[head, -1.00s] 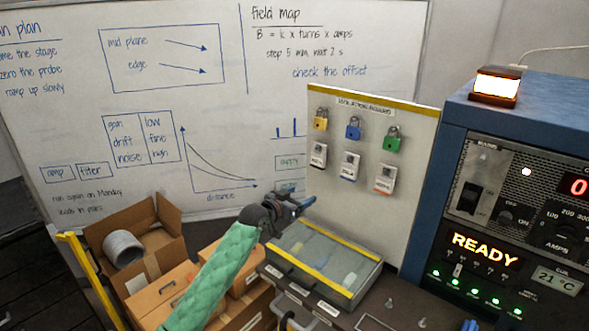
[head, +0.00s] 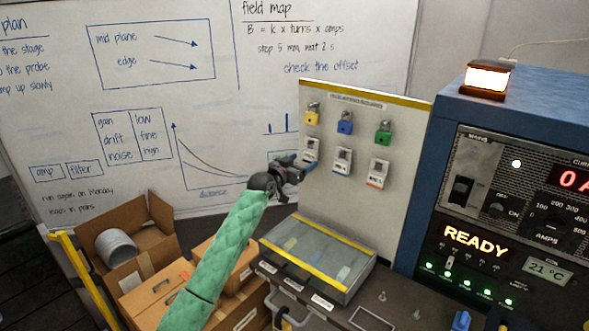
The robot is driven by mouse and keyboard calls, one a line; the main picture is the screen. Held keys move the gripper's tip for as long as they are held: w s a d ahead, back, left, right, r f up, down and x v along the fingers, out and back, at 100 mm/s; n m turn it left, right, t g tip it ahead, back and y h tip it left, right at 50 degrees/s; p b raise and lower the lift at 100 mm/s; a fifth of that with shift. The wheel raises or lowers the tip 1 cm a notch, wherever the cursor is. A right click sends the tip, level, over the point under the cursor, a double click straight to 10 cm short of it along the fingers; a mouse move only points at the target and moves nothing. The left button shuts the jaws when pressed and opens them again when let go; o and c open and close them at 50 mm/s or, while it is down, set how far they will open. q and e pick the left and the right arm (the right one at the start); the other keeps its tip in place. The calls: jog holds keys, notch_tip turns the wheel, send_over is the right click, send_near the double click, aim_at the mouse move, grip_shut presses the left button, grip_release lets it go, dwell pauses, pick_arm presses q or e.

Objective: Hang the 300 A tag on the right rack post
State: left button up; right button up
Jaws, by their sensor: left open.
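Three white tags hang in a row on the upright lockout board (head: 400,200): a left tag (head: 311,150), a middle tag (head: 343,160) with a blue edge, and a right tag (head: 377,173) with a red-orange edge. Their print is too small to read, so I cannot tell which is 300 A. My left gripper (head: 297,165) is open, just in front of the board at its left edge, close below the left tag. I cannot tell whether it touches that tag. I cannot make out the right rack post. My right gripper is not clearly in view.
Yellow (head: 312,114), blue (head: 345,122) and green (head: 383,132) padlocks hang above the tags. A lidded grey case (head: 355,275) with yellow strips stands below the board. The blue power cabinet (head: 430,190) is on the right. Cardboard boxes (head: 170,225) lie at lower left.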

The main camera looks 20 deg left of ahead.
aim_at(309, 155)
pick_arm(q)
jog(key=b+x, duration=0.1)
jog(key=x, duration=0.3)
jog(key=shift+f, duration=0.1)
jog(key=shift+w+b, duration=0.25)
jog(key=shift+b, duration=0.1)
jog(key=shift+w+d, duration=0.15)
jog(key=shift+w, duration=0.2)
pick_arm(e)
jog(key=w, duration=0.1)
jog(key=w+r, duration=0.1)
jog(key=w+a, duration=0.1)
jog(key=w, duration=0.1)
jog(key=shift+a+r, duration=0.1)
jog(key=shift+r, duration=0.3)
jog(key=shift+s, duration=0.1)
pick_arm(q)
jog(key=shift+c, duration=0.4)
jog(key=c, duration=0.7)
jog(key=shift+r, duration=0.6)
pick_arm(e)
jog(key=shift+a+r, duration=0.15)
jog(key=shift+r, duration=0.1)
